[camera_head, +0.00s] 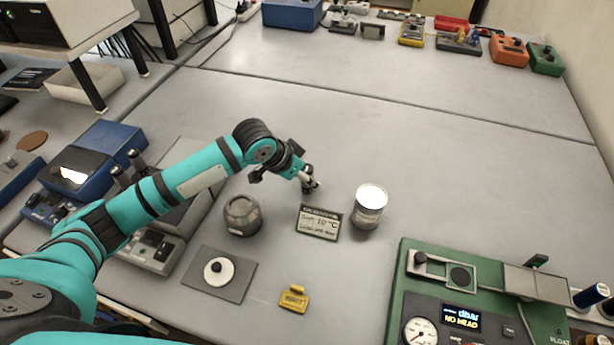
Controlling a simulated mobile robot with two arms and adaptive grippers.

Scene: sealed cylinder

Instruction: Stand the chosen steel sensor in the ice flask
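My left gripper (311,186) reaches in from the left, above and behind the small sign. Its fingers are small and dark here, and I cannot tell whether they are open or hold anything. A squat grey round vessel (243,217) stands below my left forearm; it may be the ice flask, and its inside is not clear. I cannot pick out the steel sensor for certain. My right gripper is out of view.
A sign reading about 10 °C (319,223) stands between vessel and can. A white knobbed disc (219,271) lies on a grey mat (240,288). A yellow tag (294,299) lies in front. A green instrument (470,310) fills the lower right.

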